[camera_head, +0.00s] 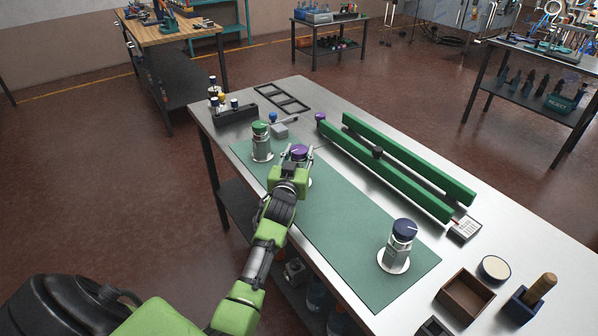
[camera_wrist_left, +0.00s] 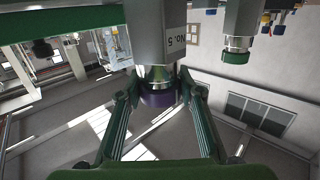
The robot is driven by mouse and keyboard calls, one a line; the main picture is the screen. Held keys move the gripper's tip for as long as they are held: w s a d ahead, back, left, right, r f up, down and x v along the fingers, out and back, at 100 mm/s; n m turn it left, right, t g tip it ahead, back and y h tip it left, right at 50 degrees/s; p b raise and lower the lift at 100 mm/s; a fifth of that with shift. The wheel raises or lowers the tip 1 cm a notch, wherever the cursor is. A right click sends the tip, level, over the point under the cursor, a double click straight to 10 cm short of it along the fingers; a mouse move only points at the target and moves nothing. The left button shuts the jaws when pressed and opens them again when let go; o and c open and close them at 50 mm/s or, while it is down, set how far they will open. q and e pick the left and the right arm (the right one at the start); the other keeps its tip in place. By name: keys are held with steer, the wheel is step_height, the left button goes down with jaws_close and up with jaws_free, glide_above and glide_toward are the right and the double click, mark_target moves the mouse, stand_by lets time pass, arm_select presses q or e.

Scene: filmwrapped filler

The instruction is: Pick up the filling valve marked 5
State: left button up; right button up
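The valve marked "No. 5" has a purple cap (camera_head: 299,151) and a steel body; it stands upright on the green mat (camera_head: 340,235), partly hidden by my gripper in the head view. In the left wrist view, which is upside down, its label (camera_wrist_left: 176,40) and purple cap (camera_wrist_left: 158,98) show. My left gripper (camera_head: 298,154) is at this valve, one finger on each side. In the wrist view the fingers (camera_wrist_left: 160,88) are spread around its upper part, apparently with small gaps. My right gripper is out of view.
A green-capped valve (camera_head: 261,141) stands to the left and a navy-capped valve (camera_head: 399,245) to the front right. Two long green bars (camera_head: 400,172) lie behind.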

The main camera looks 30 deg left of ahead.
arm_select(q)
jaws_close()
steer(key=shift+w+r, duration=0.1)
steer(key=shift+r, duration=0.1)
steer(key=shift+r, duration=0.1)
